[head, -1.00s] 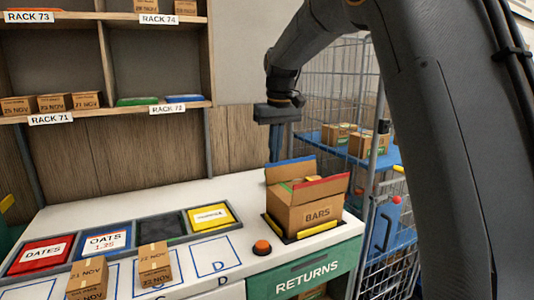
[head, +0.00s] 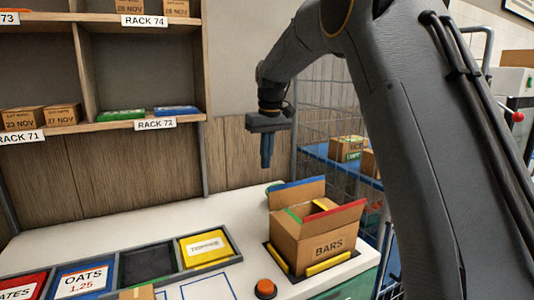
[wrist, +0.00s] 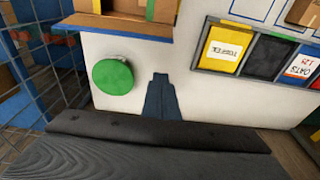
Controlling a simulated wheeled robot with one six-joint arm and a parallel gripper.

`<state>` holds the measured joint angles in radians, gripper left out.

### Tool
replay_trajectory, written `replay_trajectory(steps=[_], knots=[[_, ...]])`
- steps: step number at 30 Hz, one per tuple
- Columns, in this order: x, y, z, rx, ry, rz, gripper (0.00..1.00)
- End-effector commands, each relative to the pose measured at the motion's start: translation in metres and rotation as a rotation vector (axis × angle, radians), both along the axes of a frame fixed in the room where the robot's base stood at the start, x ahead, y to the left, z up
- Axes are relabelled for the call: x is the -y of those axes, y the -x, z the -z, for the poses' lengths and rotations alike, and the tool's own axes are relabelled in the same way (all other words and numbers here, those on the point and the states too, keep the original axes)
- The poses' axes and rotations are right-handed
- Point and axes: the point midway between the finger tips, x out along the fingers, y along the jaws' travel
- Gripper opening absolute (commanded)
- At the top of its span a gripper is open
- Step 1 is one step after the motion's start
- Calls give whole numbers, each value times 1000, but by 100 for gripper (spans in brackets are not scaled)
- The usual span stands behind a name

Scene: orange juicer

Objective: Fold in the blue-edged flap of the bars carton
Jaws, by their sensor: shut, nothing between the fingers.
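The bars carton (head: 310,250) stands open on the right part of the white counter. Its blue-edged flap (head: 298,193) stands up at the back, leaning outward. The red-edged flap (head: 338,218) sticks out at the front; a green edge and a yellow edge show at the opening. My gripper (head: 266,163) points down, shut and empty, above and behind the carton, apart from the blue-edged flap. In the wrist view the closed fingers (wrist: 162,92) are over bare counter, and the flap's blue edge (wrist: 118,32) is at the top.
A green disc (wrist: 112,76) sits on the counter behind the carton. An orange button (head: 265,288) is in front, left of it. Bins, including a yellow one (head: 207,249), line the left. A wire cage (head: 322,115) stands behind right; the shelf (head: 150,122) is at back left.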

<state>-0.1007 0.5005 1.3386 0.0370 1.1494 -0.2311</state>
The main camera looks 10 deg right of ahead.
Motion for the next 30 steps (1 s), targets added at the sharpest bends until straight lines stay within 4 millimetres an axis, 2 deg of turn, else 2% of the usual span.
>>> replay_trajectory(steps=[9, 15, 18, 30], knots=[[-3, -7, 62, -5, 1, 0, 0], [6, 18, 54, -1, 0, 2, 0], [8, 25, 55, -1, 0, 1, 0], [10, 29, 55, -1, 0, 0, 0]])
